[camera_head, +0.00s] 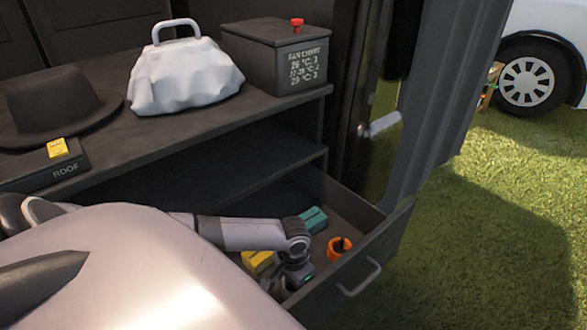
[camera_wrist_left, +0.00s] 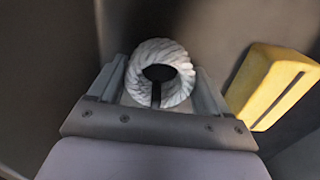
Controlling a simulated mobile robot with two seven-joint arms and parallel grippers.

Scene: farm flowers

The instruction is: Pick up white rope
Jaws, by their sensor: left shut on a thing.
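The white rope (camera_wrist_left: 172,54) is a coiled ring with a dark centre, seen in the left wrist view. My left gripper (camera_wrist_left: 160,85) is shut on it, with one finger on each side of the coil. In the head view my left arm reaches down into the open drawer (camera_head: 385,235), and the left gripper (camera_head: 285,285) is low inside it. The rope is hidden there behind the arm and gripper. My right gripper does not show.
The drawer also holds a yellow block (camera_head: 257,261), a teal block (camera_head: 313,219) and an orange ring-shaped thing (camera_head: 339,247). The yellow block (camera_wrist_left: 268,85) lies right of the gripper in the wrist view. Above, the shelf top bears a hat (camera_head: 60,98), white bag (camera_head: 185,75) and dark box (camera_head: 275,55).

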